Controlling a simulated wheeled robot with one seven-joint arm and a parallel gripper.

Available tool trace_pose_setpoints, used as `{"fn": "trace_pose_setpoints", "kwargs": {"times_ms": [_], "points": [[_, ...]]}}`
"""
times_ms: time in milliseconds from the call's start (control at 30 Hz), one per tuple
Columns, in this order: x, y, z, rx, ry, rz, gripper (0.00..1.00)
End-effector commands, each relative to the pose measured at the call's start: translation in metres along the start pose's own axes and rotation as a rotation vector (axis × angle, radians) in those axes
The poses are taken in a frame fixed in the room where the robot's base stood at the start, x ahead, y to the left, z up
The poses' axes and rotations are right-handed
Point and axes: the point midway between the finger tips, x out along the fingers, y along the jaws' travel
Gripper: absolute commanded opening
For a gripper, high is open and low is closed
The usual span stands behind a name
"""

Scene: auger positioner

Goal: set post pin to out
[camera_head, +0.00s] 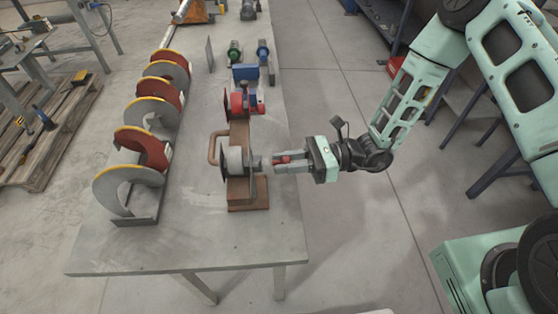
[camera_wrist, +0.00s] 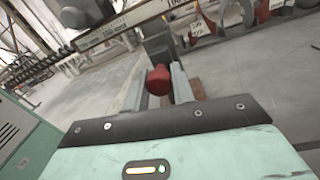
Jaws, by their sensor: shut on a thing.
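The auger positioner (camera_head: 238,140) stands on the grey table, with a brown base, a grey cylindrical head (camera_head: 235,161) at the near end and a red clamp part (camera_head: 238,103) farther back. The post pin shows as a small red knob (camera_head: 283,159) on the right side of the grey head. My gripper (camera_head: 279,162) reaches in from the right and is shut on the red knob. In the wrist view the red knob (camera_wrist: 159,80) sits between the two grey fingers. The pin's shaft beyond the knob is mostly hidden.
An auger (camera_head: 150,148) with red and grey flights lies left of the positioner on the table (camera_head: 200,245). Green and blue parts (camera_head: 263,52) stand farther back. The near table end is clear. Open floor lies to the right.

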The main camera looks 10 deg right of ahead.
Motion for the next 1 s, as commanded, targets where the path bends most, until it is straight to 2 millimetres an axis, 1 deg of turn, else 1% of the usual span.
{"fn": "trace_pose_setpoints", "kwargs": {"times_ms": [33,233,267,300,333,767,867,967,1000], "points": [[-0.003,0.000,0.000,0.002,0.000,-0.001,0.00],[-0.004,0.001,-0.001,0.002,0.002,-0.001,0.00],[-0.004,0.001,-0.001,0.002,0.002,-0.001,0.30],[-0.004,0.001,-0.001,0.002,0.002,-0.001,0.41],[-0.004,0.001,-0.001,0.002,0.002,-0.001,0.46],[-0.004,0.000,-0.001,0.001,0.001,-0.001,0.46],[-0.010,-0.001,-0.001,0.000,0.001,-0.002,0.46],[-0.024,-0.001,-0.002,0.000,0.002,-0.005,0.46],[-0.032,-0.001,-0.002,0.000,0.002,-0.006,0.46]]}}
